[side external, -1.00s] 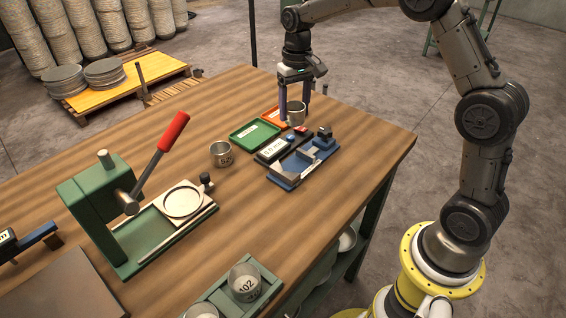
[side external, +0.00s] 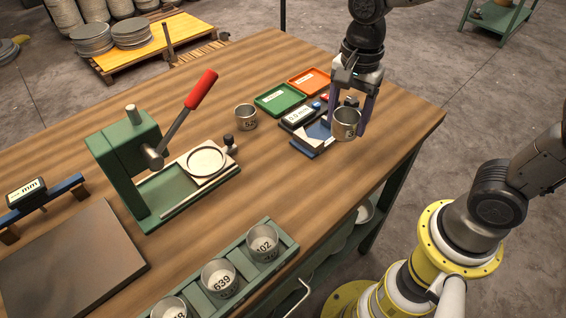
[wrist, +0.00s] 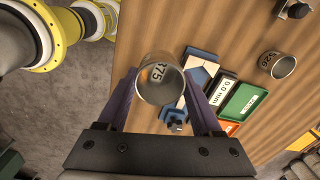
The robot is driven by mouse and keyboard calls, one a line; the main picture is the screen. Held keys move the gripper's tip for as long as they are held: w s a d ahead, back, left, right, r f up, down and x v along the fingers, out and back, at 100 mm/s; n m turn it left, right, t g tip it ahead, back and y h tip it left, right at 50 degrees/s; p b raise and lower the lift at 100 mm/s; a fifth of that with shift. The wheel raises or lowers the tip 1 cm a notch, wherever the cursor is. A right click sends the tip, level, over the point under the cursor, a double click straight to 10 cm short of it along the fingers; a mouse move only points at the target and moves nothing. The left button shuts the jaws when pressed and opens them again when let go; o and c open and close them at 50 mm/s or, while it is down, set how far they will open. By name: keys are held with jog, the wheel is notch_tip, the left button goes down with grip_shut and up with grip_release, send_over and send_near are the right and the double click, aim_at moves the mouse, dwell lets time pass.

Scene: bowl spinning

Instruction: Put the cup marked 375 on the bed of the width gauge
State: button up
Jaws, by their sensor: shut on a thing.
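The cup marked 375 (side external: 346,124) is a small metal cup held between the fingers of my gripper (side external: 349,118). In the wrist view the cup (wrist: 160,82) shows the digits 375 near its rim, with my gripper's fingers (wrist: 163,98) on both sides. The width gauge has a blue body (side external: 318,131) and a dark readout showing 0.0 mm (side external: 299,116). In the side view the cup appears in front of the gauge's right part and hides some of it. In the wrist view the gauge bed (wrist: 199,75) lies right of the cup. Whether the cup touches the gauge cannot be told.
A second cup (side external: 246,117) stands left of the gauge. Green (side external: 280,99) and orange (side external: 309,81) trays lie behind it. A green press with a red lever (side external: 201,89) stands at left. A rack (side external: 191,281) with several numbered cups is at the front.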

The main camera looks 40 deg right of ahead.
jog(key=shift+n, duration=0.8)
jog(key=s+a, duration=0.1)
jog(key=s+a+r, duration=0.2)
jog(key=s, duration=0.1)
jog(key=shift+a, duration=0.3)
jog(key=shift+w, duration=0.15)
jog(key=w+a+f, duration=0.1)
jog(key=w+f, duration=0.1)
jog(key=w, duration=0.2)
jog(key=w+a+f, duration=0.1)
jog(key=w+f, duration=0.2)
jog(key=w+a+f, duration=0.2)
jog(key=w+f, duration=0.1)
jog(key=w, duration=0.1)
jog(key=shift+w+f, duration=0.15)
jog(key=shift+w, duration=0.2)
jog(key=shift+w+a+f, duration=0.15)
jog(key=shift+w+f, duration=0.4)
jog(key=shift+f, duration=0.05)
jog(key=shift+w+f, duration=0.15)
jog(key=shift+f, duration=1.4)
jog(key=shift+f, duration=0.2)
